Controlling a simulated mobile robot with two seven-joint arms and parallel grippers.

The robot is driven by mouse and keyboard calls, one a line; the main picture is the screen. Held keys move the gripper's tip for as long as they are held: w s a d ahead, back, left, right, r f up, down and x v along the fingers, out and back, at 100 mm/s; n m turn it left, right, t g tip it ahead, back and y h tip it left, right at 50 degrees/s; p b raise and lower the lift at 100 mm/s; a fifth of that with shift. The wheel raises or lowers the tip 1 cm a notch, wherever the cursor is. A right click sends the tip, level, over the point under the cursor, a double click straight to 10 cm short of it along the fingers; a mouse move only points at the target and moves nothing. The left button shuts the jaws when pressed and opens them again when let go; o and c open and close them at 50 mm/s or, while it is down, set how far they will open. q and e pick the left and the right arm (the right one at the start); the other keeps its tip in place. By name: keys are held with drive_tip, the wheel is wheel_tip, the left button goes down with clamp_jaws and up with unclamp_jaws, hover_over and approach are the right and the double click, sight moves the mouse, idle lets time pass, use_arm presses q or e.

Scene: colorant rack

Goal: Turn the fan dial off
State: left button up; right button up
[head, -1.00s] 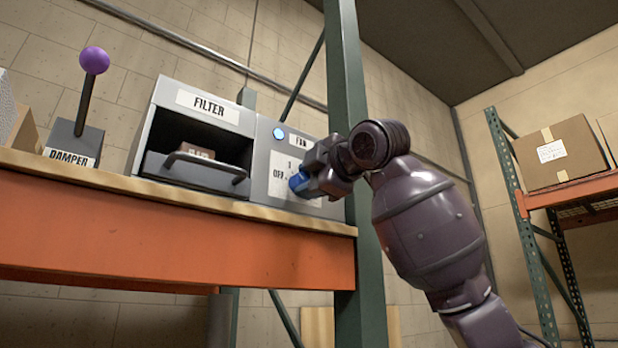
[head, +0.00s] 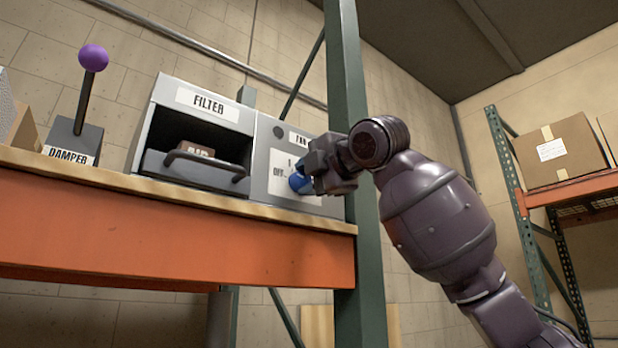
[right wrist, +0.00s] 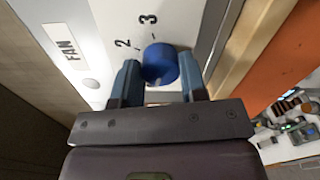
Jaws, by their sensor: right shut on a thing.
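The fan dial (right wrist: 160,64) is a round blue knob on the white face of the fan box (head: 263,160), with the numbers 2 and 3 beside it in the right wrist view. My right gripper (right wrist: 158,74) has one finger on each side of the dial and is shut on it. In the head view my right gripper (head: 306,178) is at the box's front, hiding most of the dial; "OFF" and "1" show to its left. The round light (head: 279,132) on the box is dark. My left gripper is not in view.
Left of the fan box stand the filter box (head: 165,135) with its handled drawer and the damper lever (head: 87,90) with a purple ball. All stand on an orange-edged shelf (head: 180,245). A green post (head: 347,90) rises close beside my right gripper.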

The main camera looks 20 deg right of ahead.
drive_tip(key=o, duration=0.9)
drive_tip(key=shift+o, duration=0.2)
use_arm(q)
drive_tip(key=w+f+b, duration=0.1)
drive_tip(key=b, duration=0.2)
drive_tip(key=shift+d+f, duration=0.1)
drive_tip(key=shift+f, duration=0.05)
use_arm(e)
drive_tip(key=v, duration=1.1)
drive_tip(key=shift+a, duration=0.1)
